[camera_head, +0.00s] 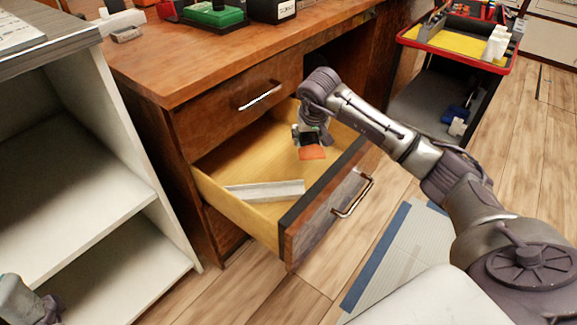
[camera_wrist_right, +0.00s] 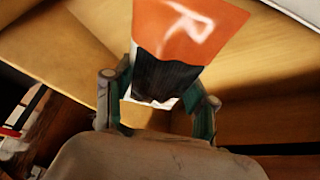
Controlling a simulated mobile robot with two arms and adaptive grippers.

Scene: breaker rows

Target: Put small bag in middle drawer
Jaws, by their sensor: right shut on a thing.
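The small bag (camera_head: 312,153) is orange with a dark part, and hangs from my right gripper (camera_head: 308,137) over the open drawer. In the right wrist view the bag (camera_wrist_right: 185,35) shows a white letter on orange and a black band, held between the fingers of the right gripper (camera_wrist_right: 158,100). The middle drawer (camera_head: 235,208) is pulled out below the closed top drawer. I cannot tell whether the bag touches the drawer floor. Only a piece of my left arm shows at the lower left; its gripper is out of view.
A long pale grey object (camera_head: 265,191) lies in the drawer near its front left. The closed top drawer (camera_head: 225,115) and wooden desk top (camera_head: 190,70) overhang the back. A white shelf (camera_head: 150,150) stands left. A tool cart (camera_head: 455,55) stands at the back right.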

